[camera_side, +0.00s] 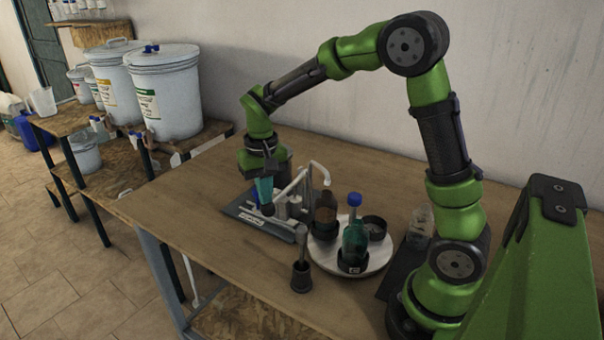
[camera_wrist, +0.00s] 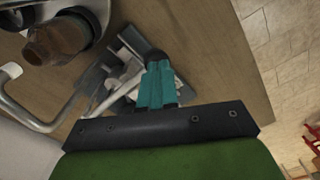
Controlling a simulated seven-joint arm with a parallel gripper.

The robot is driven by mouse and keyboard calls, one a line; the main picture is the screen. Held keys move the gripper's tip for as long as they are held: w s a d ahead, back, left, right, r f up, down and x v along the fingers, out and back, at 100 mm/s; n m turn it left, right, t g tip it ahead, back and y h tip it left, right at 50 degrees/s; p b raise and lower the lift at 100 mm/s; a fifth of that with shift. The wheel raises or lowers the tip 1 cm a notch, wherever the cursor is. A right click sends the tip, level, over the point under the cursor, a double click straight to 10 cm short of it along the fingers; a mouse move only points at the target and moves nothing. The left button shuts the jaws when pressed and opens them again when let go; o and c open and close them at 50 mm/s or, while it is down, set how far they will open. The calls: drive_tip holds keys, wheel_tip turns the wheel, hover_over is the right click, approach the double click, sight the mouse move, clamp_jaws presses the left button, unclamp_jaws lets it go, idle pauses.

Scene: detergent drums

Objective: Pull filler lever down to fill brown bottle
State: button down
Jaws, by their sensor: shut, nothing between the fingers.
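My gripper (camera_side: 264,192) has teal fingers, closed together and empty, pointing down over the filler stand. In the wrist view its fingertips (camera_wrist: 155,66) are right at the dark knob (camera_wrist: 154,56) of the filler lever; I cannot tell whether they touch. The lever's pale arm (camera_side: 288,189) slopes down to the knob (camera_side: 267,209) in the side view. The grey filler base (camera_side: 250,216) lies flat on the table. The brown bottle (camera_side: 326,207) stands on a round white tray under the curved spout (camera_side: 321,170). The brown bottle (camera_wrist: 60,42) also shows upper left in the wrist view.
The round tray (camera_side: 378,262) also holds a blue-capped green bottle (camera_side: 355,238) and a dark round container (camera_side: 374,226). A small dark cup with a tool (camera_side: 301,276) stands near the table's front edge. White drums (camera_side: 165,95) stand on shelves at left. The table's left part is clear.

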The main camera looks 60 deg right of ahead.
drive_tip(key=shift+d+r, duration=0.25)
drive_tip(key=shift+r, duration=0.65)
drive_tip(key=shift+d+r, duration=0.25)
drive_tip(key=shift+r, duration=3.45)
drive_tip(key=s+a+r+n+t+y, duration=0.1)
drive_tip(key=s+a+t, duration=0.2)
drive_tip(key=s, duration=0.5)
drive_tip(key=s+a+r+n+t+y, duration=0.1)
drive_tip(key=s+a+t, duration=0.2)
drive_tip(key=s, duration=0.5)
drive_tip(key=shift+s+a+r+t, duration=0.25)
drive_tip(key=shift+a+t, duration=0.1)
drive_tip(key=shift+t, duration=0.25)
